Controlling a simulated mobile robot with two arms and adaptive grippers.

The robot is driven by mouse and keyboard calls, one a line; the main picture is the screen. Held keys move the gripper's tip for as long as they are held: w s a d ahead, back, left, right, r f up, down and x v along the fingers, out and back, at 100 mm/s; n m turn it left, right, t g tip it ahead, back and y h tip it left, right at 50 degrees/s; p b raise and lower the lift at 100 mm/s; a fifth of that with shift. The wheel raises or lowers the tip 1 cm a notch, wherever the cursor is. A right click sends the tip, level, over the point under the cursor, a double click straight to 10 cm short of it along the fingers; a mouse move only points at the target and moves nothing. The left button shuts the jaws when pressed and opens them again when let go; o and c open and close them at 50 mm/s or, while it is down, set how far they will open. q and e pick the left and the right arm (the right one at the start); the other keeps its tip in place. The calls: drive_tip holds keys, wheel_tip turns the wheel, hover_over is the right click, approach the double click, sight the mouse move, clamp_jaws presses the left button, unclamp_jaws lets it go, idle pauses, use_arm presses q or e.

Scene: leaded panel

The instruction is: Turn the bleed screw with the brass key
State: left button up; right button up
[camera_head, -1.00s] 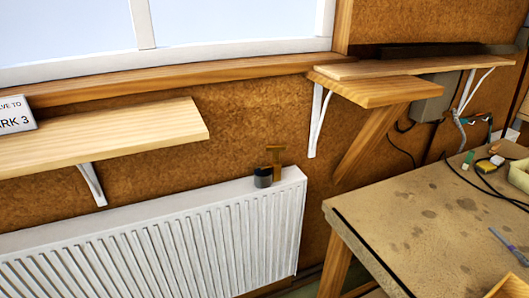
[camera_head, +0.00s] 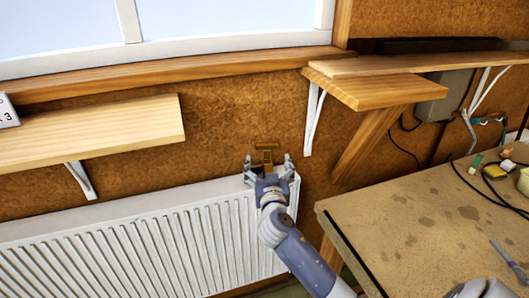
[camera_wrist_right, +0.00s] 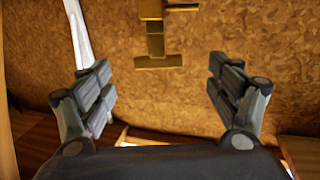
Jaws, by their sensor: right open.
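The brass key (camera_head: 266,152) is a T-shaped piece standing at the right end of the white radiator's top. It also shows in the right wrist view (camera_wrist_right: 156,45), upper middle, in front of the brown wall. My right gripper (camera_head: 269,163) is open at the radiator's top right corner, with its fingers on either side of the key in the picture. In the wrist view the gripper (camera_wrist_right: 160,70) has clear gaps between each finger and the key. The bleed screw cannot be made out; my gripper covers that corner.
The radiator (camera_head: 150,240) runs along the wall below a wooden shelf (camera_head: 100,133). Another wooden shelf (camera_head: 375,90) on white brackets is at upper right. A stained workbench (camera_head: 420,220) with a cable and small items stands at right, close to my right arm.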

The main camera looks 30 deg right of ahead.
sight(267, 152)
drive_tip(key=x, duration=0.3)
drive_tip(key=shift+d+f, duration=0.1)
drive_tip(key=shift+w+d+p, duration=0.35)
drive_tip(key=shift+w+p, duration=0.25)
drive_tip(key=shift+p, duration=0.05)
drive_tip(key=shift+f+p+x, duration=0.2)
drive_tip(key=shift+p+x, duration=0.1)
drive_tip(key=shift+x, duration=0.7)
drive_tip(key=shift+f+p+x, duration=0.2)
drive_tip(key=shift+p+x, duration=0.05)
drive_tip(key=shift+x, duration=0.75)
drive_tip(key=c, duration=1.2)
drive_tip(key=shift+c, duration=0.4)
drive_tip(key=shift+r, duration=0.1)
